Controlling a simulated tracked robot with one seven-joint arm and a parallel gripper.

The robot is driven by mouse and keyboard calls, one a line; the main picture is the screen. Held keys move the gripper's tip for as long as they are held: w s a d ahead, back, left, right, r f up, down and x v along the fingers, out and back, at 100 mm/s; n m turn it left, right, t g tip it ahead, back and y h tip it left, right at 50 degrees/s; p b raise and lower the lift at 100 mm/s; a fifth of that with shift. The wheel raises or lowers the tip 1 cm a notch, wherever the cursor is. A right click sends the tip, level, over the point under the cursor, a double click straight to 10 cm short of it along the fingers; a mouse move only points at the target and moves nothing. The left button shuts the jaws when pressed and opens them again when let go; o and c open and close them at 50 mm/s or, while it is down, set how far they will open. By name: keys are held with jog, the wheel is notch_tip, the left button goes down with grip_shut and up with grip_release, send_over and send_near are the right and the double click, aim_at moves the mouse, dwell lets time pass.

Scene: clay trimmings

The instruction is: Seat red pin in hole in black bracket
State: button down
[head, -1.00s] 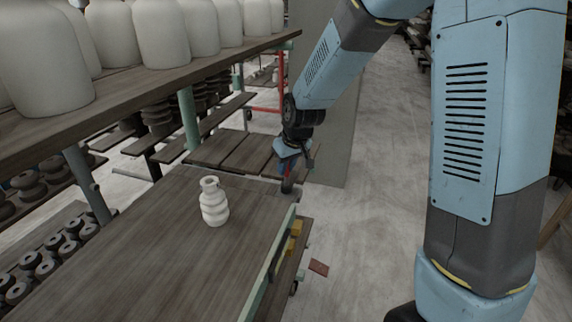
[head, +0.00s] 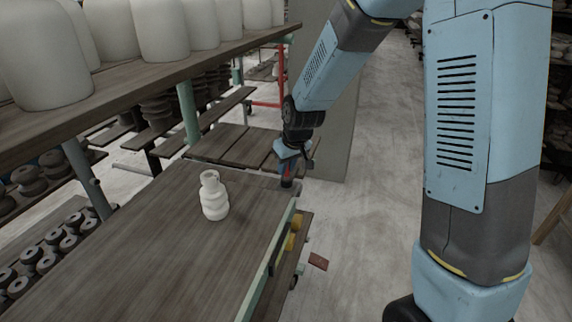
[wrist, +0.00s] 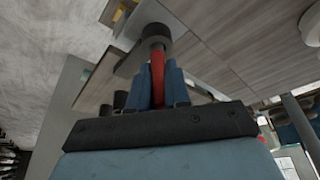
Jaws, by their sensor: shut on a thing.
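My gripper (wrist: 158,85) has blue fingers shut on the red pin (wrist: 157,68) in the wrist view. The pin points away from the palm, and its far end meets a dark round black part (wrist: 153,36), probably the black bracket. I cannot tell whether the pin's tip is inside a hole or only against it. In the head view my gripper (head: 288,158) is small, at the far right corner of the wooden table, with a little red of the pin (head: 287,169) showing above a black part (head: 286,183). The hole is hidden.
A cream ribbed vase (head: 214,196) stands on the wooden table (head: 150,250), left of my gripper. A shelf (head: 140,78) of large pale jars runs along the left. Yellow items (head: 291,235) sit by the table's right side. Open floor lies to the right.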

jog(key=shift+f, duration=0.35)
jog(key=c, duration=1)
grip_release()
jog(key=v, duration=1.3)
jog(key=shift+r, duration=0.35)
jog(key=s+d+r+m+t+h, duration=0.1)
jog(key=s+d+r+m, duration=0.2)
jog(key=s+d+r, duration=0.2)
jog(key=s+d+r+m+t+h, duration=0.1)
jog(key=s+d+r+m, duration=0.2)
jog(key=s+d, duration=0.9)
jog(key=s+r, duration=0.2)
jog(key=s, duration=0.3)
jog(key=shift+d, duration=0.3)
